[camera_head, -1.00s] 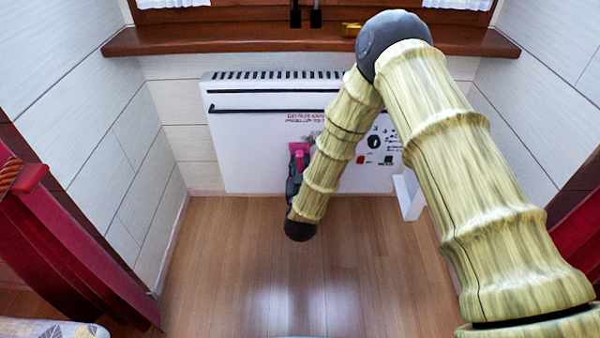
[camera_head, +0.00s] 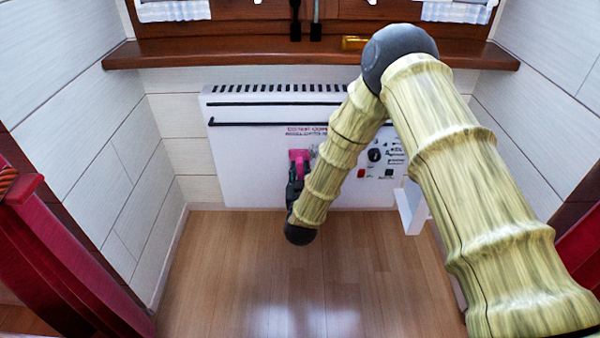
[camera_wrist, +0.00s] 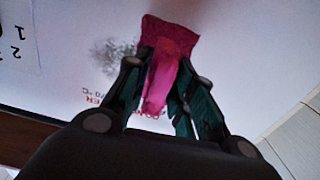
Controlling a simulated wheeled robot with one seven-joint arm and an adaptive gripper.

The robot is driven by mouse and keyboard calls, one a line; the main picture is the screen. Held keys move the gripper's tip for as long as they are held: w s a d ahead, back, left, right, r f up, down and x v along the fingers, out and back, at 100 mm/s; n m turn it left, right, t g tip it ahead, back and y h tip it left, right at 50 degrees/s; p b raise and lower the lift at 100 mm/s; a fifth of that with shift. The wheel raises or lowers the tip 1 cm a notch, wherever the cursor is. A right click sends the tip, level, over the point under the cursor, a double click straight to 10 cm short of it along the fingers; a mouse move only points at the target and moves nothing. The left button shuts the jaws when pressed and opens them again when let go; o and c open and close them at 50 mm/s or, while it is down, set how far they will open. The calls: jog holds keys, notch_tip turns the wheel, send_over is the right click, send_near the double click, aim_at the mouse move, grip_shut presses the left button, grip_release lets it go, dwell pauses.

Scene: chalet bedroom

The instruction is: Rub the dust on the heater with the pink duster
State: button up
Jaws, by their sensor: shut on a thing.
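The white heater (camera_head: 255,170) hangs on the wall below the window sill, with red print, a dark knob and small buttons on its front. My gripper (camera_wrist: 160,85) is shut on the pink duster (camera_wrist: 172,40), whose wide end is at the heater's face. Whether it touches the face is hard to tell. The duster also shows in the head view (camera_head: 299,156), left of my forearm. A grey dust patch (camera_wrist: 113,58) lies beside the duster in the wrist view. In the head view my arm hides part of the heater's front.
A wooden window sill (camera_head: 220,52) runs above the heater, with a yellow object (camera_head: 354,43) on it. Tiled walls close in both sides. A red curtain (camera_head: 60,260) hangs at left. The wooden floor (camera_head: 240,280) in front is clear.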

jog(key=shift+w, duration=0.9)
dwell(0.6)
jog(key=d+p, duration=0.3)
jog(key=d, duration=0.7)
jog(key=shift+d+r+p, duration=0.15)
jog(key=shift+d+p, duration=0.2)
jog(key=shift+p, duration=0.05)
dwell(0.8)
jog(key=shift+a, duration=0.1)
jog(key=shift+a+p, duration=0.95)
jog(key=shift+a, duration=4.3)
jog(key=shift+w+r+p, duration=0.15)
jog(key=shift+r+p, duration=0.6)
jog(key=shift+r, duration=0.1)
jog(key=d+p, duration=0.1)
jog(key=d, duration=0.2)
jog(key=shift+d, duration=0.4)
